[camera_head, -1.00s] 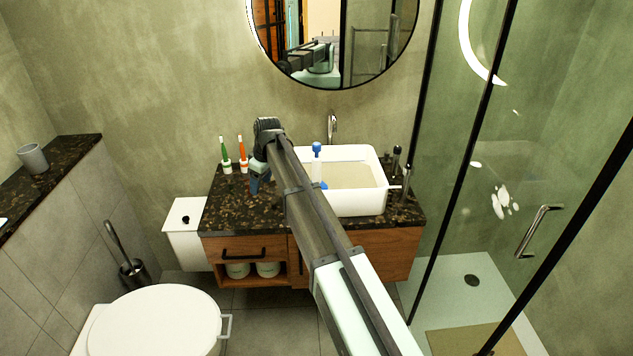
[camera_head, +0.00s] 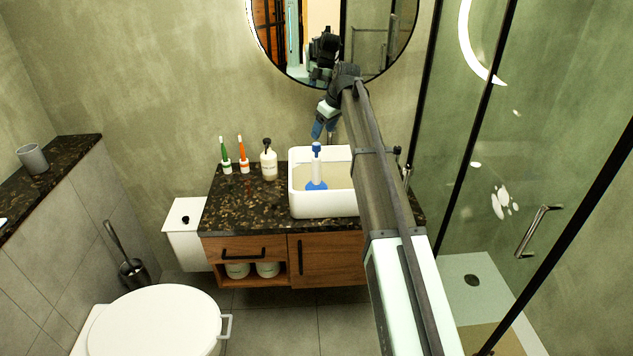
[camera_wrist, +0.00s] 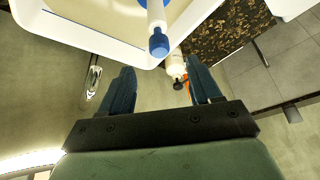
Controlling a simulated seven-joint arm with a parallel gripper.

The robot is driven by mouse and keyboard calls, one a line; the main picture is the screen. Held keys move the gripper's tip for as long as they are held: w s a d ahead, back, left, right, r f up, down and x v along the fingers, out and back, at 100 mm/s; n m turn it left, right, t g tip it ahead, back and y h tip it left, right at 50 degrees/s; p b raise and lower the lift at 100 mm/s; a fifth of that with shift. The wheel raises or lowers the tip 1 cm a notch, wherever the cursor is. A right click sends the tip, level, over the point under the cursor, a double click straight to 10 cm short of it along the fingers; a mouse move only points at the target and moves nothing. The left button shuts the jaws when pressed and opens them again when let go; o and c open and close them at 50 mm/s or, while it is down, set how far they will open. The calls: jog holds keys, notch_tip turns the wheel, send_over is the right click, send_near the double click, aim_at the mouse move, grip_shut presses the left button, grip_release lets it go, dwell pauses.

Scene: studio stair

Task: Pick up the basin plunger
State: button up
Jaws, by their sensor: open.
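The basin plunger (camera_head: 316,168) stands upright inside the white basin (camera_head: 308,205), near its left wall. It has a blue top knob, a white handle and a blue cup at the bottom. In the wrist view the plunger (camera_wrist: 157,22) shows at the top centre with its blue knob toward me. My gripper (camera_head: 318,130) is just above the plunger's knob in the head view, pointing down. In the wrist view my gripper (camera_wrist: 162,80) has its two blue fingers apart with nothing held between them. The knob lies beyond the fingertips, apart from them.
A soap bottle (camera_head: 268,162) and two toothbrushes in holders (camera_head: 243,163) stand on the dark counter (camera_head: 245,205) left of the basin. The faucet (camera_wrist: 93,80) is behind the basin. A mirror (camera_head: 370,40) hangs on the wall behind, and a glass shower panel (camera_head: 450,150) stands at right.

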aim_at(315, 150)
jog(key=x, duration=1.1)
jog(key=shift+d, duration=0.15)
grip_shut()
dwell(0.4)
